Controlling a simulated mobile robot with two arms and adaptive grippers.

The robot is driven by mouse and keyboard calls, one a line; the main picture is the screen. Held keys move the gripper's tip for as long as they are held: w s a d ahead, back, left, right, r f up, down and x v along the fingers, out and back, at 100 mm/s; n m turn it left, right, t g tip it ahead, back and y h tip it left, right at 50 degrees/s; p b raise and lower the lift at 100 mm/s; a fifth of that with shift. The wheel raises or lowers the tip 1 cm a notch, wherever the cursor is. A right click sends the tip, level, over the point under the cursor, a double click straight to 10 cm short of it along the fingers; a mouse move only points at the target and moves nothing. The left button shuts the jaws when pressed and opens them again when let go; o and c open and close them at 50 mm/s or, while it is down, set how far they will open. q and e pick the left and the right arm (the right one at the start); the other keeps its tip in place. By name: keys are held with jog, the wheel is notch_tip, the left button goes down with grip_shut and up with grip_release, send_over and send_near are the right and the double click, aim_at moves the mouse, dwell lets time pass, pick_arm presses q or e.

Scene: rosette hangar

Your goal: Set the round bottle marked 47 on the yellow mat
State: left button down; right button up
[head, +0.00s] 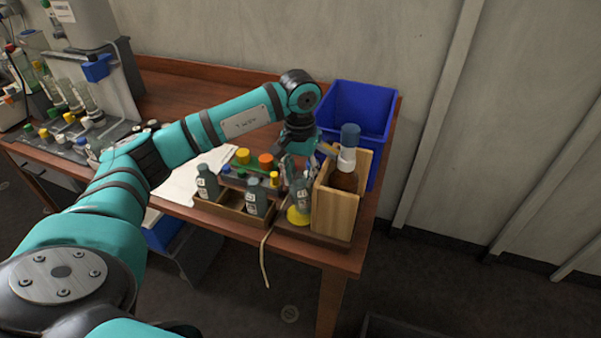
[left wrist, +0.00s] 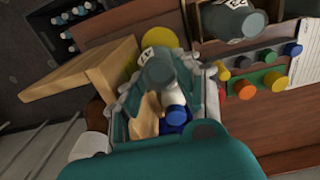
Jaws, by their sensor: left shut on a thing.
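My left gripper (head: 297,163) is shut on a grey round bottle (head: 301,194). The round yellow mat (head: 297,216) lies at the front right of the table and is partly covered by the bottle in the head view. The mat also shows beyond the bottle in the left wrist view (left wrist: 162,36). I cannot tell whether the bottle touches the mat. My right gripper is not in view.
Grey bottles (head: 207,182) stand in a wooden rack (head: 232,212) to the left. A blue bin (head: 357,112) is behind. A cord (head: 264,262) hangs over the table's front edge.

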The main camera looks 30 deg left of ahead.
pick_arm(q)
jog(key=shift+s, duration=0.2)
jog(key=shift+s+f, duration=0.1)
jog(key=shift+s, duration=0.85)
jog(key=shift+b, duration=0.5)
dwell(0.4)
dwell(0.5)
jog(key=shift+f+b, duration=0.35)
jog(key=shift+b, duration=0.05)
jog(key=shift+s+d+f+b, duration=0.15)
jog(key=shift+s+f+b, duration=0.05)
jog(key=shift+f+b, duration=0.2)
dwell(0.7)
